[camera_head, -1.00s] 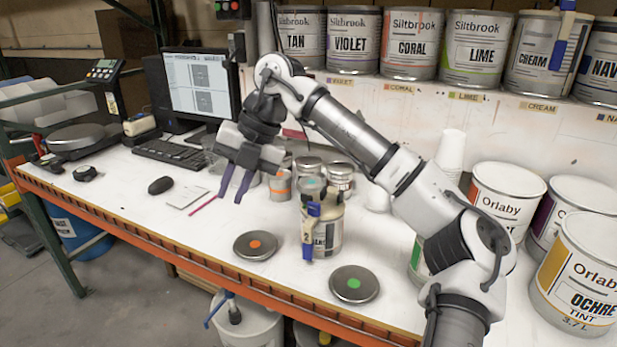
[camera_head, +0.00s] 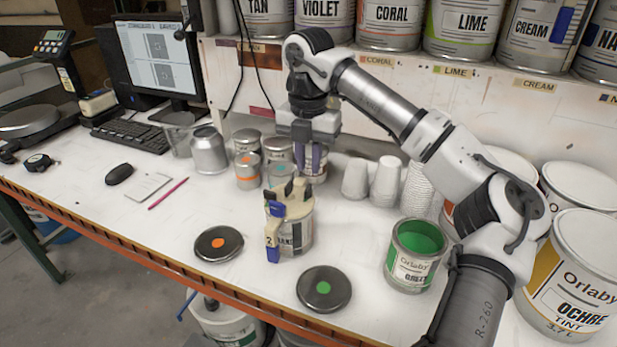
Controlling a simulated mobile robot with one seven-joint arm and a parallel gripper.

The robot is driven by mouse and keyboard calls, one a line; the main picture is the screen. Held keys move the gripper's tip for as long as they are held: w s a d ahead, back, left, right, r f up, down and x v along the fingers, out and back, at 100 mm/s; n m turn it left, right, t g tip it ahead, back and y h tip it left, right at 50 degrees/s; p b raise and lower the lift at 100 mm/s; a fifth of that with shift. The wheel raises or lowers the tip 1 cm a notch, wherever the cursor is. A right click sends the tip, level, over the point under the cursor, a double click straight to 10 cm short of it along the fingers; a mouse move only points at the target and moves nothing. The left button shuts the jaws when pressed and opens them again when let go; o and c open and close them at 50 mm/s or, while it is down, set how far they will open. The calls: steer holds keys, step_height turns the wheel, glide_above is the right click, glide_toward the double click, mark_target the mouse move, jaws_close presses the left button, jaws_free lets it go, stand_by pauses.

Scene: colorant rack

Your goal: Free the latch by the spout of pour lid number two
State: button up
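A can (camera_head: 293,232) with a partly hidden label stands near the middle of the bench. A tan pour lid (camera_head: 297,207) with dark upright parts sits on it. A blue piece (camera_head: 277,209) shows at the lid's left front. A tag marked 2 (camera_head: 268,240), with a blue lower end, hangs down the can's front left side. Which part is the latch and which the spout is too small to tell. My gripper (camera_head: 311,174) points down above and behind the can, apart from the lid. Its two dark fingers look slightly apart, with nothing held between them.
Small tins (camera_head: 248,172) and a grey metal container (camera_head: 209,152) stand left of my gripper. White cups (camera_head: 387,182) and an open green tin (camera_head: 413,255) stand right. Two round lids, orange-dotted (camera_head: 219,244) and green-dotted (camera_head: 323,289), lie in front. The bench front edge is clear.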

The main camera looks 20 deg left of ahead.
mark_target(308, 187)
step_height(308, 187, down, 6)
steer(key=shift+f+p, duration=0.1)
steer(key=shift+p, duration=0.65)
steer(key=shift+c, duration=0.3)
jaws_close()
